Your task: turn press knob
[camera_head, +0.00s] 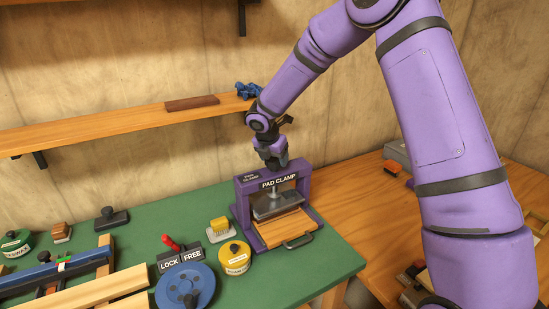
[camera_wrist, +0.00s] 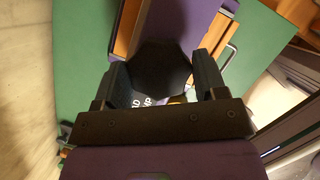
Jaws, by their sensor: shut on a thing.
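The purple press (camera_head: 244,205) labelled PAD CLAMP stands on the green bench top. Its dark pad (camera_head: 275,206) hangs from a metal screw above a wooden board (camera_head: 284,228) with a handle in front. My gripper (camera_head: 273,161) is at the top of the press, pointing down. In the wrist view a dark, many-sided knob (camera_wrist: 162,72) sits between the two fingers of my gripper (camera_wrist: 163,85), which are shut on it. In the head view the knob is mostly hidden by the gripper.
A yellow round tin (camera_head: 235,262), a brush (camera_head: 219,230), a blue wheel (camera_head: 184,288) and a red lever (camera_head: 170,242) stand left of the press. A wooden shelf (camera_head: 130,118) runs along the wall behind. A wooden table (camera_head: 350,190) is to the right.

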